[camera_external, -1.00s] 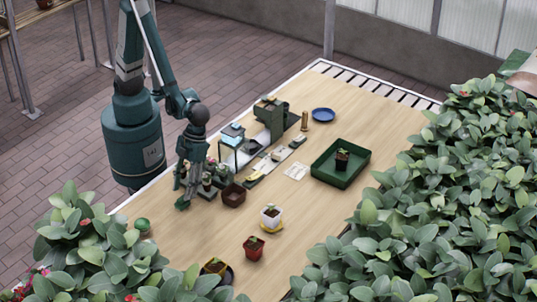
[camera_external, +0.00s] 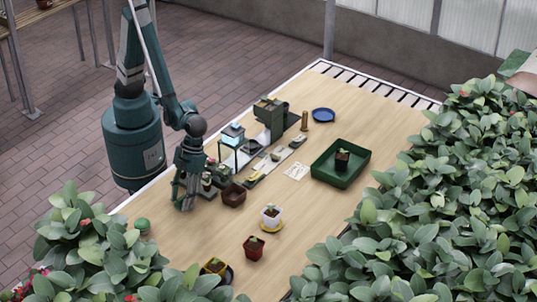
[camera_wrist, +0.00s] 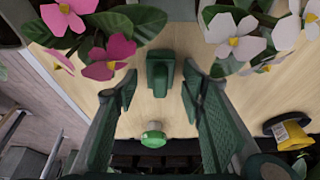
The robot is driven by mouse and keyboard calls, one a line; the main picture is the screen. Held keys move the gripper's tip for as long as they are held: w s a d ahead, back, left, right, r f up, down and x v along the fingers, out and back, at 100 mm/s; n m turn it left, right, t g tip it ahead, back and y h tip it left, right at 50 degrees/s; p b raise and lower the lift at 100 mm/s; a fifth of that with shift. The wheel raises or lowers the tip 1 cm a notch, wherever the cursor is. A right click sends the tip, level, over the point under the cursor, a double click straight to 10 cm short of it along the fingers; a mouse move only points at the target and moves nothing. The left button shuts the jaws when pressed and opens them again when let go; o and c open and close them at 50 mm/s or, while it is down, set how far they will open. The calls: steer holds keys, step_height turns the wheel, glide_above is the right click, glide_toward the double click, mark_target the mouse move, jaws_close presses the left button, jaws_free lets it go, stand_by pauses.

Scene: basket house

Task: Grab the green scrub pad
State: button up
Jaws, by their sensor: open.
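In the wrist view, a dark green block (camera_wrist: 160,73) shows between the fingers of my gripper (camera_wrist: 160,95). A round thing with a bright green top (camera_wrist: 153,135) stands on the table nearer the bottom of that picture. I cannot tell for certain which of the two is the green scrub pad. In the external view, the round green thing (camera_external: 142,224) is near the table's left edge, below and left of my gripper (camera_external: 185,205). My gripper is open, points down and holds nothing that I can see. The block is not clearly visible in the external view.
Pink flowers (camera_wrist: 112,57) and white flowers (camera_wrist: 232,35) crowd the top of the wrist view. A brown pot (camera_external: 233,195) stands close right of my gripper. A white pot (camera_external: 271,216) and red pot (camera_external: 253,248) stand farther right. Leafy plants (camera_external: 85,250) border the front left.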

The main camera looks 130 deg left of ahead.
mark_target(181, 197)
steer(key=shift+c, duration=0.4)
steer(key=c, duration=0.8)
steer(key=shift+c, duration=0.2)
steer(key=shift+r, duration=0.1)
steer(key=shift+r+p, duration=1.45)
steer(key=shift+r, duration=3.5)
